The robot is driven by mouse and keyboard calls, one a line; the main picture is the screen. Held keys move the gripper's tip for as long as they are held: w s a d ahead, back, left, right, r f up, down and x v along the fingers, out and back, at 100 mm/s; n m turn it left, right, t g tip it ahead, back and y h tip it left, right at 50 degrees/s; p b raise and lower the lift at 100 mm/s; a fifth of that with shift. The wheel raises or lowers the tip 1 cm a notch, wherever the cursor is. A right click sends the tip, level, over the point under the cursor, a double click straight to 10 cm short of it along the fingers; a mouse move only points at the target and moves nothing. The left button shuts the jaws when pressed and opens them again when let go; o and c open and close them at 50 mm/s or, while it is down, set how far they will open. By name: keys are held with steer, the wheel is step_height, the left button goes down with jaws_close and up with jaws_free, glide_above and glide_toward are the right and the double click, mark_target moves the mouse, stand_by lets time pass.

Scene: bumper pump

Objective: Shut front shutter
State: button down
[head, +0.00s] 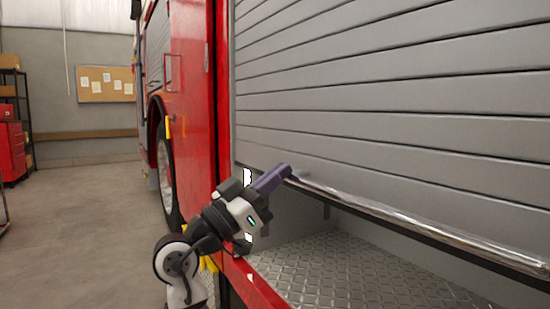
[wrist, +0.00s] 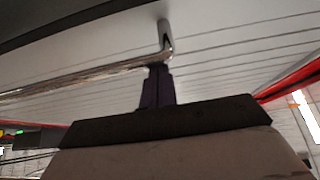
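The grey slatted shutter (head: 400,100) fills the right of the head view and hangs most of the way down. A gap is open between its bottom edge and the diamond-plate floor of the compartment (head: 340,265). A chrome bar (head: 420,222) runs along its lower edge. My gripper (head: 287,171) is at the bar's left end, its purple fingers touching or very close to it. In the wrist view the fingers (wrist: 157,72) meet the bar (wrist: 90,77) near its bent end. The fingers look close together, but whether they grip the bar is unclear.
The red truck body (head: 190,90) and a wheel (head: 166,180) are left of the shutter. A red sill (head: 255,285) edges the compartment below my gripper. Open grey floor (head: 85,230) lies at left, with a red cabinet (head: 12,150) and a pinboard (head: 105,84) beyond.

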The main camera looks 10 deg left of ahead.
step_height(320, 180, down, 7)
steer(key=b, duration=0.3)
steer(key=shift+d+r, duration=0.15)
steer(key=shift+w+r, duration=0.1)
steer(key=shift+r, duration=0.05)
